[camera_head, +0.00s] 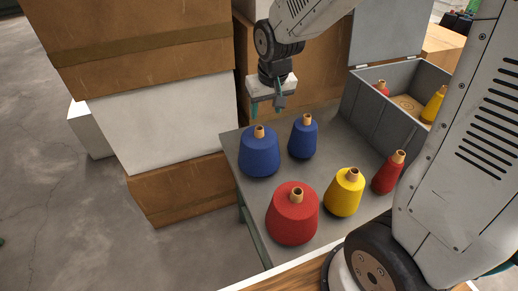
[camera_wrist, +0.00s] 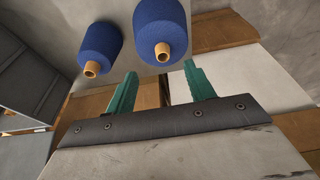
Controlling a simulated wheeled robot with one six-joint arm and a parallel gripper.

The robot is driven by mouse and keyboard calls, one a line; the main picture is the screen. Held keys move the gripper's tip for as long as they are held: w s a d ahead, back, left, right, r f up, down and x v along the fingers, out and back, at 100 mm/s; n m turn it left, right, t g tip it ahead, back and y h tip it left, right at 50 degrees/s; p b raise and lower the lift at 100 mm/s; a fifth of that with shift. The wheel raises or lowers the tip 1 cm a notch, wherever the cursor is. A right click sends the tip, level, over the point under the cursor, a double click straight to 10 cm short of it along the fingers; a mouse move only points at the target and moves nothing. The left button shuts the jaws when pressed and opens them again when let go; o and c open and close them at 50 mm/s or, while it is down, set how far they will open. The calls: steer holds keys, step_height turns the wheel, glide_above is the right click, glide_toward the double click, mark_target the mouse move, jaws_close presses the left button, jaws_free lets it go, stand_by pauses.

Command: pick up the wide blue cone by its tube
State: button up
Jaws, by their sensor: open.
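The wide blue cone (camera_head: 259,155) stands upright near the table's back left edge, with its tan tube (camera_head: 259,131) at the top. In the wrist view the wide blue cone (camera_wrist: 158,22) shows its tube (camera_wrist: 162,51) between the lines of the two fingers, just beyond their tips. My gripper (camera_head: 267,108) is open and empty, with green fingers, above and behind the cone in the head view. It also shows in the wrist view (camera_wrist: 160,70). The narrower blue cone (camera_head: 302,139) stands to the right; it appears on the left in the wrist view (camera_wrist: 99,43).
A wide red cone (camera_head: 292,217), a yellow cone (camera_head: 344,194) and a narrow red cone (camera_head: 387,175) stand on the grey table (camera_head: 328,162). An open grey box (camera_head: 376,118) with cones inside is at the back right. Stacked cartons (camera_head: 160,135) rise close left of the table.

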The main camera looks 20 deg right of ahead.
mark_target(259, 128)
steer(key=x, duration=0.3)
steer(key=w+x, duration=0.1)
steer(key=x, duration=0.3)
steer(key=w+x, duration=0.1)
steer(key=x, duration=0.3)
steer(key=shift+w+r, duration=0.1)
jaws_close()
stand_by(1.1)
